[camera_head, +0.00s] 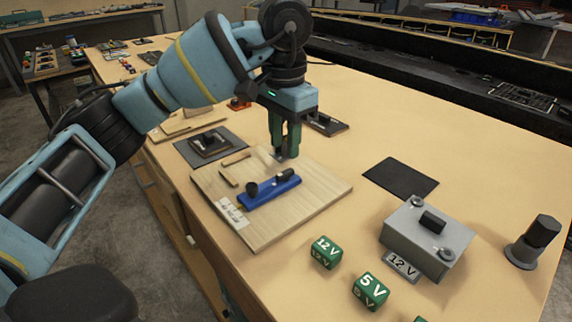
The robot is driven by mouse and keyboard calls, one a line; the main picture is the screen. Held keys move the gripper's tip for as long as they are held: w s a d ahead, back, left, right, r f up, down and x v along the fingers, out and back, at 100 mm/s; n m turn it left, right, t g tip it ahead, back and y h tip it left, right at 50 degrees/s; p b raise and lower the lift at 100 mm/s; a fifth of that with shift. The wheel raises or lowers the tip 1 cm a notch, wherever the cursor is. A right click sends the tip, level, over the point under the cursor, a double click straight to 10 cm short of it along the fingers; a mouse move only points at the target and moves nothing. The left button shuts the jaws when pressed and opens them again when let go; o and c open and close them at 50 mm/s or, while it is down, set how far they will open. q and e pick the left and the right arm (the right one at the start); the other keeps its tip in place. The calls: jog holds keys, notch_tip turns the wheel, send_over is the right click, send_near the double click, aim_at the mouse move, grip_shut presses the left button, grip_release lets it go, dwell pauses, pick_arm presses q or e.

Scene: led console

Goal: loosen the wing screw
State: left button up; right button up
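A light wooden board (316,208) lies on the table and carries a blue block (268,192). The block has a dark knob at its left end (252,187) and a dark piece at its right end (286,174). I cannot make out for certain which part is the wing screw. My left gripper (285,155) points down over the back of the board, just behind the block's right end. Its green fingers are close together, and their tips and what lies between them are too small to read. My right gripper is not in view.
Green voltage cubes (326,252) (370,291) sit at the front, near a grey box (424,238) with a 12 V label. A dark cylinder (534,242) stands at right. A flat black pad (400,179) lies behind the box. The table's back right is clear.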

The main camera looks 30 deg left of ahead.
aim_at(285, 172)
pick_arm(q)
jog(key=shift+w+f, duration=0.1)
jog(key=shift+f, duration=2.85)
grip_shut()
